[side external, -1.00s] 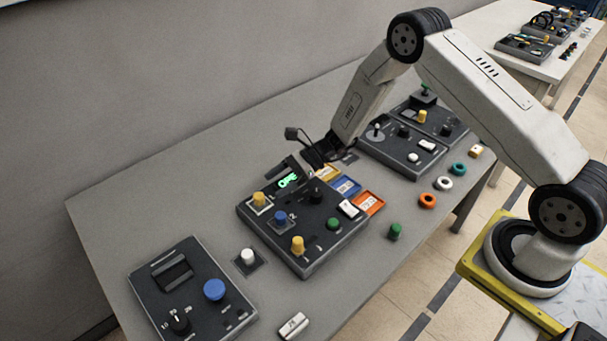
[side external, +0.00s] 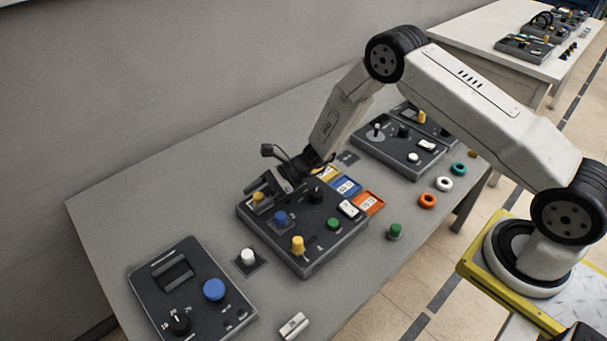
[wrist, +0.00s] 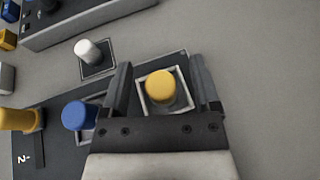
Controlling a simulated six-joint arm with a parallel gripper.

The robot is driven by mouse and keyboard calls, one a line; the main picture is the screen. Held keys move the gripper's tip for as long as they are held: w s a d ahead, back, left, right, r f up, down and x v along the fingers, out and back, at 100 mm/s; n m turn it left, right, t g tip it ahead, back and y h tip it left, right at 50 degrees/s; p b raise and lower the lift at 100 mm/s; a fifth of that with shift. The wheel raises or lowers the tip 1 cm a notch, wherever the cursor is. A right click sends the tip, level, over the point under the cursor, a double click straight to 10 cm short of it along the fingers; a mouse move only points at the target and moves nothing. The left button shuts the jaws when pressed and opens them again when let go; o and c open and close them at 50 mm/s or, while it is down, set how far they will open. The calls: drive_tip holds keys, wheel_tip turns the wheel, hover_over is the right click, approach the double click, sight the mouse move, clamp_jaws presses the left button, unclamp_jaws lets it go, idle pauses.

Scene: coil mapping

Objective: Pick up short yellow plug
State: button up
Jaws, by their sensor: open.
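The short yellow plug (side external: 258,197) stands upright in a pale square frame at the back left corner of the middle dark panel (side external: 318,262). In the wrist view the yellow plug (wrist: 160,87) sits between the two fingers of my gripper (wrist: 162,80), with a gap on each side. My gripper (side external: 268,186) is open and empty, low over that corner of the panel. The fingers partly hide the plug in the side view. A taller yellow plug (side external: 298,245) stands at the panel's front.
A blue plug (side external: 281,218) stands close to the yellow one, and it shows left of my fingers in the wrist view (wrist: 76,115). A white plug (side external: 248,257) stands on a small dark square between panels. Blue and orange trays (side external: 369,203) lie at the right.

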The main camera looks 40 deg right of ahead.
drive_tip(key=shift+w+a+f, duration=0.15)
drive_tip(key=shift+a+f, duration=0.15)
drive_tip(key=shift+a, duration=0.3)
clamp_jaws()
